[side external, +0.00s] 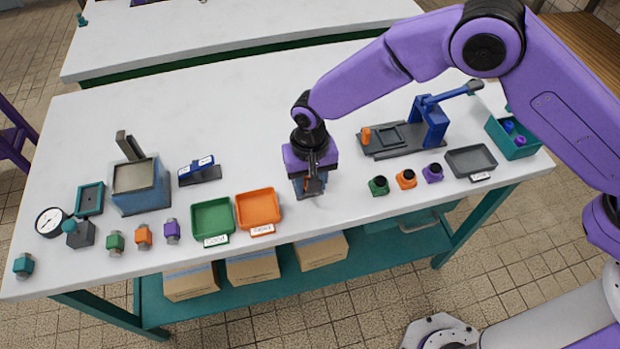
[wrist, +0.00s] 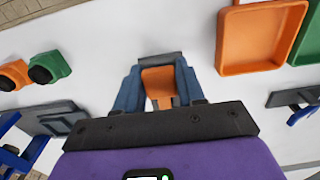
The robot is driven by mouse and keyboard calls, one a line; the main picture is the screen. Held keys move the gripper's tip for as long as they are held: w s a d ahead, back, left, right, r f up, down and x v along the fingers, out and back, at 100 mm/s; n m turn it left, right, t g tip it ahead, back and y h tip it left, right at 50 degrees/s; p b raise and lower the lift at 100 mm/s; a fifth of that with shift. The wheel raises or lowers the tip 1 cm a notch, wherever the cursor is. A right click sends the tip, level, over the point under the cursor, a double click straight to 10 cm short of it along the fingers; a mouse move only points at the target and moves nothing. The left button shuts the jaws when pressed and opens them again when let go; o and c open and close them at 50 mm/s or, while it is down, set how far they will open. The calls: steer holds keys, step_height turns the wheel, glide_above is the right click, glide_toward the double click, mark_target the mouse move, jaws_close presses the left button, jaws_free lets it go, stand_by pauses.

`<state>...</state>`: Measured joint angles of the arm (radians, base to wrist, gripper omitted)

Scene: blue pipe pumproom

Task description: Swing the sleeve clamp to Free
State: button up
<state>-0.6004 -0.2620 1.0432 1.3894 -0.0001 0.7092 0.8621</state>
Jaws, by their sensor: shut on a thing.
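My gripper (side external: 312,187) is near the front middle of the table, pointing down. In the wrist view its two blue-grey fingers (wrist: 158,88) are shut on an orange piece (wrist: 157,82). A dark grey bar (wrist: 160,57) lies across the far end of the fingers. The gripper hides much of this piece, and I cannot read any Free marking on it. I cannot tell for certain whether the held piece is part of the sleeve clamp.
An orange tray (side external: 258,209) and a green tray (side external: 213,221) stand left of my gripper. Several coloured fittings (side external: 406,180) stand to its right. Behind them is a blue lever fixture (side external: 431,122) on a dark base. A small blue-topped stand (side external: 198,171) is farther left. The table behind my gripper is mostly clear.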

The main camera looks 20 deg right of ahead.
steer(key=shift+r, duration=0.3)
steer(key=shift+w+r, duration=0.15)
steer(key=shift+r, duration=0.2)
steer(key=shift+w+r, duration=0.15)
steer(key=shift+r, duration=0.55)
steer(key=shift+w+r, duration=0.1)
steer(key=shift+r, duration=0.55)
steer(key=shift+w+r, duration=0.5)
steer(key=shift+r, duration=0.1)
steer(key=shift+w+r, duration=0.45)
steer(key=shift+r, duration=0.25)
stand_by(0.4)
